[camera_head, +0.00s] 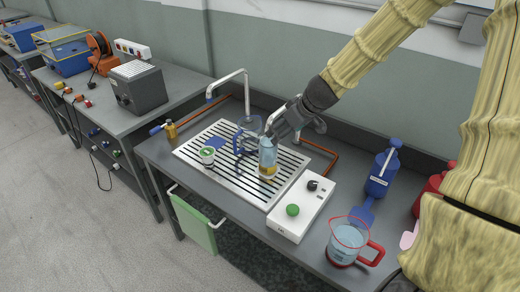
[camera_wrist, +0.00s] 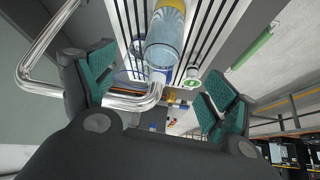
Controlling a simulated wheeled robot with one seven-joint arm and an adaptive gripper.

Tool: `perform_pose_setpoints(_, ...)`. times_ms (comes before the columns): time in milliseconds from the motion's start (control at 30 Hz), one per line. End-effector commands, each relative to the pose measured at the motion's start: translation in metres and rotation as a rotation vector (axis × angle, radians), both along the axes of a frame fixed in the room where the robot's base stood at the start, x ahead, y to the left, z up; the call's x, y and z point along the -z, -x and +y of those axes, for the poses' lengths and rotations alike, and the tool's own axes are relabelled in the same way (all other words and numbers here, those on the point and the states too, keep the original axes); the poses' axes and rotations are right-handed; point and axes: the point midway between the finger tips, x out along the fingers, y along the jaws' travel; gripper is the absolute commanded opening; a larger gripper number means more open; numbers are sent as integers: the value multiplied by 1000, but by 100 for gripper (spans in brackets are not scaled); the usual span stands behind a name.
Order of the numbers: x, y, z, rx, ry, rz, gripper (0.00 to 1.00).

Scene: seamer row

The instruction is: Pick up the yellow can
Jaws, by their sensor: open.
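A clear, light-blue cylinder with a yellow lower part (camera_head: 267,160) stands upright on the slatted grate; it also shows in the wrist view (camera_wrist: 166,38), its yellow end at the top edge. I cannot tell whether the yellow is a separate can or part of this vessel. A white cup with green on top (camera_head: 207,155) stands on the grate to the left.
The metal grate (camera_head: 218,182) lies on a grey bench with bent metal pipes (camera_head: 229,78) behind. A white control box with a green button (camera_head: 292,210), a red-rimmed jug (camera_head: 346,242) and a blue device (camera_head: 381,174) stand to the right. A small amber bottle (camera_head: 171,130) is at left.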

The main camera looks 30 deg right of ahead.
Motion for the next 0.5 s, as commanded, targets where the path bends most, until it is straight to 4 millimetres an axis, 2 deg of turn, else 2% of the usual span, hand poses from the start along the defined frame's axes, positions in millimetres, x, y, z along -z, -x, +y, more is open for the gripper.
perform_pose_setpoints(500, 42, -26, 5, 1, -2, 0, 86)
